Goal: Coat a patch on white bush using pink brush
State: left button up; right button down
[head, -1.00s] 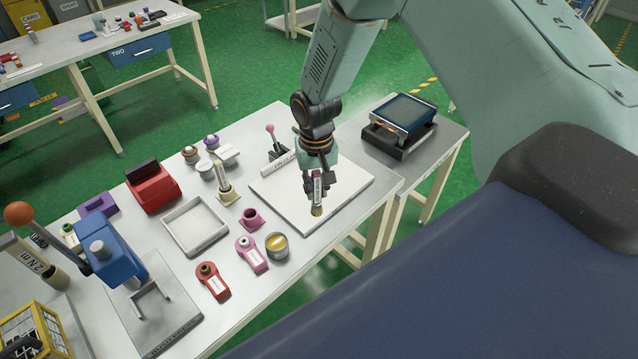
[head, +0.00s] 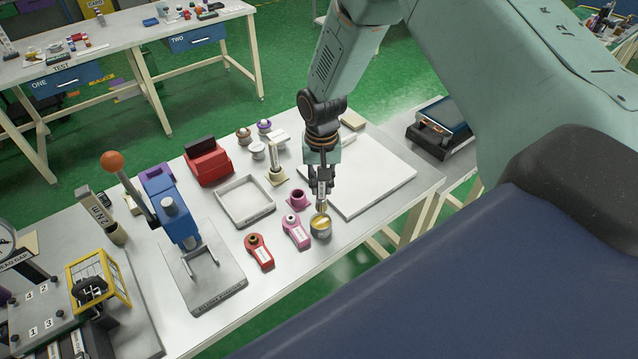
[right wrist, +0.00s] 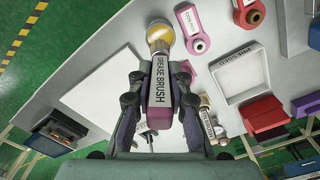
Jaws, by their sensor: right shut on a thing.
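My right gripper (head: 321,186) is shut on a brush (right wrist: 158,82) whose label reads "GREASE BRUSH"; its handle has pink-purple sides. The brush points down, its bristles at the mouth of a small round pot of yellow grease (head: 321,232). The pot also shows in the right wrist view (right wrist: 158,29), partly behind the brush; I cannot tell how deep the bristles are. A pink block (head: 297,234) left of the pot carries a white ring-shaped part (head: 291,219), which looks like the white bush; it also shows in the right wrist view (right wrist: 199,46). My left gripper is not in view.
A red block (head: 260,254) stands left of the pink one. An empty pink holder (head: 298,199), an upright pale brush (head: 277,168) and a shallow tray (head: 245,216) are behind. A white board (head: 385,180) lies clear at right. A blue press (head: 172,215) stands left.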

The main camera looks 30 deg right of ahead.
aim_at(320, 199)
jog(key=shift+w+d+f, duration=0.1)
jog(key=shift+d+f, duration=0.05)
jog(key=shift+f, duration=0.25)
notch_tip(320, 199, down, 4)
jog(key=b, duration=0.4)
jog(key=shift+w, duration=0.1)
jog(key=shift+f+b, duration=0.6)
jog(key=shift+b, duration=0.1)
jog(key=shift+f, duration=0.15)
jog(key=shift+w, duration=0.2)
jog(key=shift+s, duration=0.1)
jog(key=shift+s, duration=0.2)
jog(key=shift+w, duration=0.25)
